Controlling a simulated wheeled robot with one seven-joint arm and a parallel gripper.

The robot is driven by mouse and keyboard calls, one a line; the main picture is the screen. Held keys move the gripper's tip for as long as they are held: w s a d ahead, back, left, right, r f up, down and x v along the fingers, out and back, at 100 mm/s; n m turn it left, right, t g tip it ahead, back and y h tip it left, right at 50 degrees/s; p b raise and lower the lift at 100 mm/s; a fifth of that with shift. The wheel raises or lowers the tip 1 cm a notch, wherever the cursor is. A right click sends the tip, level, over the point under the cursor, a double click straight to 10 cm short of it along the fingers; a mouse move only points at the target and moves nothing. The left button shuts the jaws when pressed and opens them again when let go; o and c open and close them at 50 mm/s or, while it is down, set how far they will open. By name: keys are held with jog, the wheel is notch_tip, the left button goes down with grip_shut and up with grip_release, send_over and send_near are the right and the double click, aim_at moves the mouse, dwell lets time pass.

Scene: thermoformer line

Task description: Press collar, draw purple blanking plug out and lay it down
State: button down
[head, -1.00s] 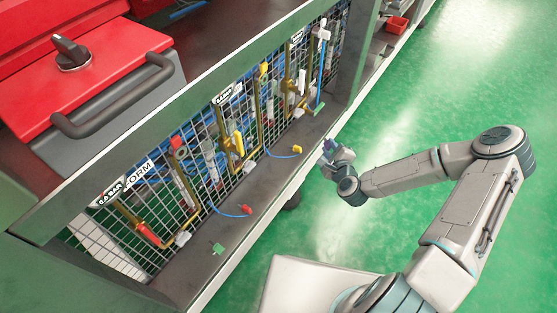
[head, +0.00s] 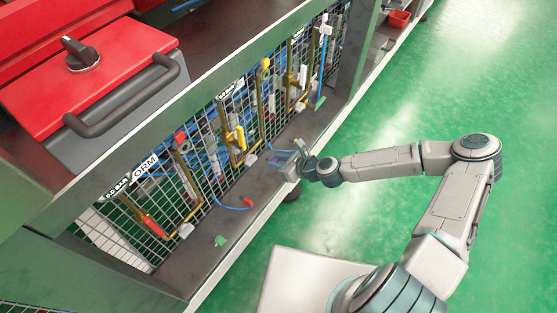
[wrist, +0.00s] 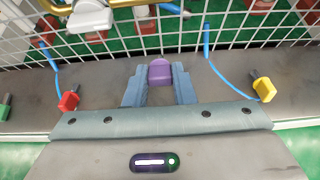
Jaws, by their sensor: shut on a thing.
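The purple blanking plug (wrist: 160,72) is between the blue-grey fingers of my gripper (wrist: 159,88) in the wrist view. The gripper is shut on it. The plug's front end points toward the wire mesh and is apart from any fitting. In the head view my gripper (head: 294,165) is over the grey ledge (head: 232,195), in front of the mesh. I cannot tell whether the plug touches the ledge. A pale fitting on a brass pipe (wrist: 90,18) shows at the upper left of the wrist view; its collar is not clear.
A red plug (wrist: 70,101) and a yellow plug (wrist: 263,88) on blue tubes lie either side of my gripper. A green piece (head: 220,240) lies farther left on the ledge. Brass pipes and wire mesh (head: 205,150) stand behind. Bare ledge lies between the pieces.

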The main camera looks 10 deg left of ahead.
jog(key=shift+f+b, duration=2)
jog(key=shift+f, duration=0.7)
jog(key=c, duration=1.1)
grip_release()
jog(key=shift+c, duration=0.2)
jog(key=p+v, duration=0.4)
jog(key=v, duration=1)
jog(key=shift+p, duration=0.4)
jog(key=shift+s+a, duration=0.1)
jog(key=shift+a, duration=0.05)
